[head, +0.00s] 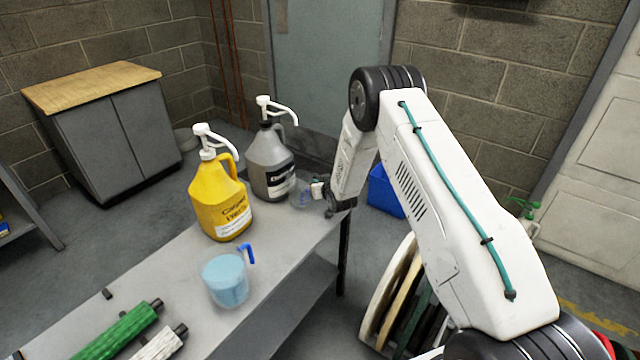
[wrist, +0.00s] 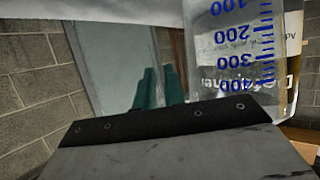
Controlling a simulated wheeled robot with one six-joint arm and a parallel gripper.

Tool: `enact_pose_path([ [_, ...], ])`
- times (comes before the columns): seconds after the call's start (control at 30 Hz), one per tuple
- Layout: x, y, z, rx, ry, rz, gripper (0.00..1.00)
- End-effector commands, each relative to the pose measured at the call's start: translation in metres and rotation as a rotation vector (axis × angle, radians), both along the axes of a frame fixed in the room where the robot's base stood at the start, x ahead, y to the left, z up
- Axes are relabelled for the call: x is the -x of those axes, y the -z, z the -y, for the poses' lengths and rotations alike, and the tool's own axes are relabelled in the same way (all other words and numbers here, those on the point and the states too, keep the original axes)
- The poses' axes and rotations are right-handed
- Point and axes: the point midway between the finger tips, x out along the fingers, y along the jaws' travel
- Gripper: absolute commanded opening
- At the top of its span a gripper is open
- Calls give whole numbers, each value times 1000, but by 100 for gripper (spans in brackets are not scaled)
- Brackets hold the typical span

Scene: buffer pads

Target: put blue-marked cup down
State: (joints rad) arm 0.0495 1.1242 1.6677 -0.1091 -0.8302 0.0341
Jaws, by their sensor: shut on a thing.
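The blue-marked cup (head: 299,198) is small and clear, beside the grey jug near the far right corner of the table (head: 190,262). My gripper (head: 318,191) is at the cup's right side, shut on it. The cup also shows large at the upper right of the wrist view (wrist: 232,75); its blue scale numbers appear upside down there. It looks empty. I cannot tell whether its base touches the table. My arm comes from the right, and the fingertips are too small to see clearly in the head view.
The grey jug (head: 268,165) with a white pump stands close left of the cup. A yellow jug (head: 220,205) and a jug of light blue liquid (head: 226,280) stand nearer. Green (head: 115,332) and white (head: 150,345) rollers lie in front. A blue bin (head: 385,192) is beyond the table.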

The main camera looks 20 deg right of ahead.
Motion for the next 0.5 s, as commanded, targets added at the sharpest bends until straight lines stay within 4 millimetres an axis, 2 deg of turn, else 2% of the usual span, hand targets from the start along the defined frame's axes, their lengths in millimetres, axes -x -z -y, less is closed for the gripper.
enact_pose_path([
  [0.17, 0, 4, 0, 0, 0, -1, 0],
  [0.2, 0, 3, 0, 0, 0, -1, 22],
  [0.23, 0, 3, 0, 0, 0, -1, 30],
  [0.27, 0, 3, 0, 0, 0, -1, 32],
  [0.5, 0, 2, 0, 0, 0, -1, 32],
])
